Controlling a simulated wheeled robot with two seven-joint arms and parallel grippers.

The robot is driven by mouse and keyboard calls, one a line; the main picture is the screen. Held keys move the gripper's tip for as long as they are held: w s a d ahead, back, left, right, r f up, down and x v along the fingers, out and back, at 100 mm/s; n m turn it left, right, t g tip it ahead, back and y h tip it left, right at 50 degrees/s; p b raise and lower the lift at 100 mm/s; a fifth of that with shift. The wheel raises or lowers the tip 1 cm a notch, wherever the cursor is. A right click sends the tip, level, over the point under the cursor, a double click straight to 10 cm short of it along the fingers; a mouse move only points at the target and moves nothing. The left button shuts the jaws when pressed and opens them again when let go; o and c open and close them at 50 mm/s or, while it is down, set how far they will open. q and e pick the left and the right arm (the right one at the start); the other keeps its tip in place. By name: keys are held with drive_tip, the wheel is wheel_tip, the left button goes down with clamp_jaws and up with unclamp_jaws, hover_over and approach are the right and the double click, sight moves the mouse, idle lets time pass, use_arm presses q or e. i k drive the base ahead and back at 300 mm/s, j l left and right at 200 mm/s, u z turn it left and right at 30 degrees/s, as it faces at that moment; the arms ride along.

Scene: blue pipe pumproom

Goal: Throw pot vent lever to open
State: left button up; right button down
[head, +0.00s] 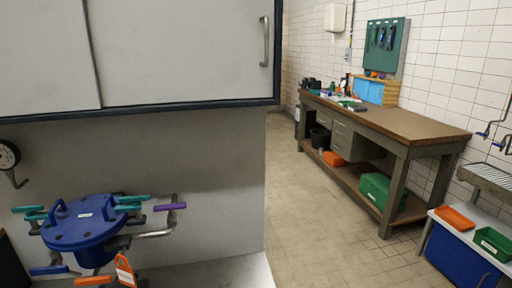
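A blue pot (80,228) with a bolted round lid and blue handles stands at the lower left. Several coloured levers surround it. A purple lever (171,206) sits on a metal pipe to its right. Teal levers show at its right (130,203) and left (32,214). A blue lever (48,270) is at its lower left, and an orange lever (93,281) is below it near the frame's bottom edge. I cannot tell which lever is the vent lever; no readable label shows. Neither of my grippers is in view.
A white cabinet (180,50) overhangs the pot. A pressure gauge (8,156) is at the left edge. An orange tag (125,271) hangs in front of the pot. A workbench (400,125) and a blue cabinet (455,258) stand at right. The tiled floor (310,215) between is clear.

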sight(52, 269)
drive_tip(key=k+u, duration=0.1)
drive_tip(key=u, duration=1.35)
